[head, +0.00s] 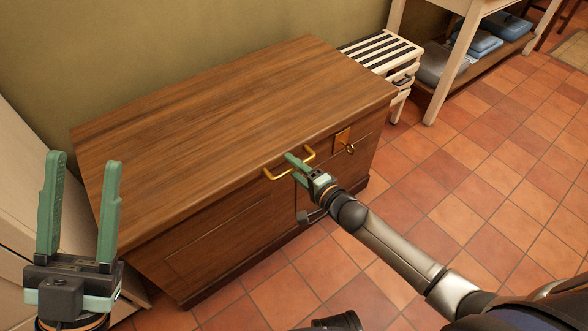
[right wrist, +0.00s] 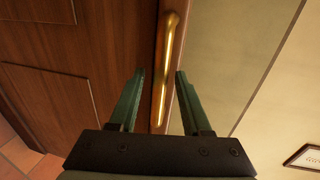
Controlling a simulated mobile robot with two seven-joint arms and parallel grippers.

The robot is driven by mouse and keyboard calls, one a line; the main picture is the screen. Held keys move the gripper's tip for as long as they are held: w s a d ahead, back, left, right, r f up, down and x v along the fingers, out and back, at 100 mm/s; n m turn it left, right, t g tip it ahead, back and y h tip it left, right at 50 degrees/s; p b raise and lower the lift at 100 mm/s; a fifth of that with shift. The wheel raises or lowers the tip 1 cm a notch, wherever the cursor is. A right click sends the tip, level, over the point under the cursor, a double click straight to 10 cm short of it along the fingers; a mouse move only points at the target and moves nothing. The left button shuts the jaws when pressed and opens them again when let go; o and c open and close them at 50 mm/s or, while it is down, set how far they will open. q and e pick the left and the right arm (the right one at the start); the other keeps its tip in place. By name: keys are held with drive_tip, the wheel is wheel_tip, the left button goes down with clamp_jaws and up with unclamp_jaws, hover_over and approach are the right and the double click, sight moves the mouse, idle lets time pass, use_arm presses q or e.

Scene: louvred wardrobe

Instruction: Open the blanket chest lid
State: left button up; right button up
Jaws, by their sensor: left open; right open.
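The wooden blanket chest stands against the wall in the head view, its flat brown lid (head: 225,115) lying closed on the body (head: 225,235). A brass handle (head: 283,172) sits at the lid's front edge. My right gripper (head: 294,167) is at this handle. In the right wrist view the brass handle (right wrist: 166,75) lies between the two open green fingers (right wrist: 157,95), with gaps on both sides. My left gripper (head: 82,165) is open and empty, raised at the left of the head view, in front of the chest's left end.
A brass lock plate (head: 342,139) is on the chest front, right of the handle. A slatted white stand (head: 382,52) is close to the chest's right end. A pale panelled piece (head: 25,195) stands at the left. Tiled floor (head: 480,190) is clear at the right.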

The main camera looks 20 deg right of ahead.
drive_tip(key=shift+w, duration=0.1)
drive_tip(key=shift+c, duration=0.2)
clamp_jaws()
idle(1.2)
